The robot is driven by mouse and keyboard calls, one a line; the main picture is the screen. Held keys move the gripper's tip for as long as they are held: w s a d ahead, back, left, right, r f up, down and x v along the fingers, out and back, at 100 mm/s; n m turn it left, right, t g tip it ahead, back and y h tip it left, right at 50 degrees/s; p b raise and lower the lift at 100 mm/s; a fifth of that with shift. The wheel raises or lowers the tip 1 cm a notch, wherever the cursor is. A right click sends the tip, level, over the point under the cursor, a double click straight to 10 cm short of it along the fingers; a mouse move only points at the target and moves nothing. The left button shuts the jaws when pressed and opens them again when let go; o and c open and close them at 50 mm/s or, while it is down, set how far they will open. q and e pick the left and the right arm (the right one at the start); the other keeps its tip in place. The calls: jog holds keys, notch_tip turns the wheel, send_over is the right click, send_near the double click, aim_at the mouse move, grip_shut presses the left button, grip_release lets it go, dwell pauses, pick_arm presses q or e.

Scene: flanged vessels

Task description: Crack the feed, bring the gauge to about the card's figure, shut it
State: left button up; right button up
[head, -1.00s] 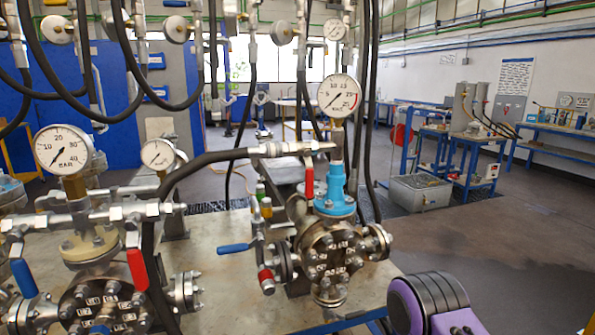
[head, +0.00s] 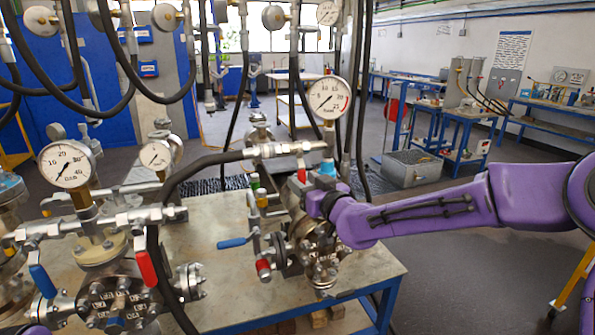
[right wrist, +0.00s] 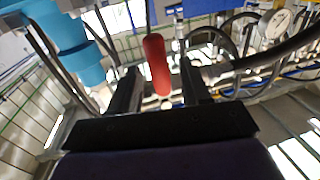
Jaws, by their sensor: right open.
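The right-hand gauge (head: 329,98) stands above the blue-necked flanged vessel (head: 325,262). Its needle points to the lower left, near the low end. A red lever handle (head: 302,174) stands upright by the vessel's neck. My right gripper (head: 314,190) is at this handle, partly hidden by its own wrist. In the right wrist view the red handle (right wrist: 157,65) lies between the two open black fingers (right wrist: 160,85), with gaps on both sides. The blue neck (right wrist: 75,45) is to its left. My left gripper is out of view.
A black hose and metal pipe (head: 285,150) run just above my gripper. A blue lever (head: 235,242) and a red-tipped valve (head: 263,268) are left of the vessel. Another vessel with a gauge (head: 67,164) and a red lever (head: 146,268) stands further left. Hoses hang overhead.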

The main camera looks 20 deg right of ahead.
aim_at(304, 181)
jog(key=x, duration=0.3)
jog(key=shift+w+p, duration=0.25)
jog(key=shift+p, duration=0.15)
grip_shut()
jog(key=a+m+b, duration=0.1)
jog(key=m+b, duration=0.1)
jog(key=m, duration=0.1)
jog(key=shift+a+r+t, duration=0.2)
jog(key=shift+a+t, duration=0.1)
jog(key=shift+a, duration=0.1)
grip_release()
